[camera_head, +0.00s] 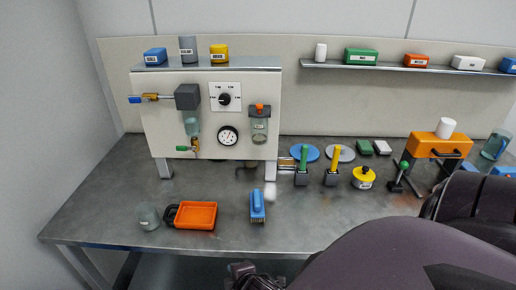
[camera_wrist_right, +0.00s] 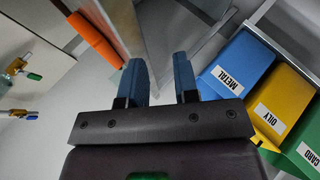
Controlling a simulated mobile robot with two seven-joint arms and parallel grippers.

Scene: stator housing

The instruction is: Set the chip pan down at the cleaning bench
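The chip pan (camera_head: 197,214) is an orange tray with a black handle at its left end. It rests flat on the cleaning bench (camera_head: 110,200), at the front left, in the head view. An orange shape at the upper left of the right wrist view (camera_wrist_right: 95,40) looks like the same pan. My right gripper (camera_wrist_right: 159,65) has two blue-padded fingers, spread apart with nothing between them. It is apart from the pan. A dark gripper part shows at the bottom edge of the head view, largely cut off. My left gripper is not in view.
A grey cylinder (camera_head: 149,216) stands left of the pan handle, and a blue brush (camera_head: 257,206) lies to its right. A white panel (camera_head: 215,118) with valves and gauge stands behind. Blue METAL (camera_wrist_right: 236,65), yellow OILY (camera_wrist_right: 277,105) and green bins show in the wrist view.

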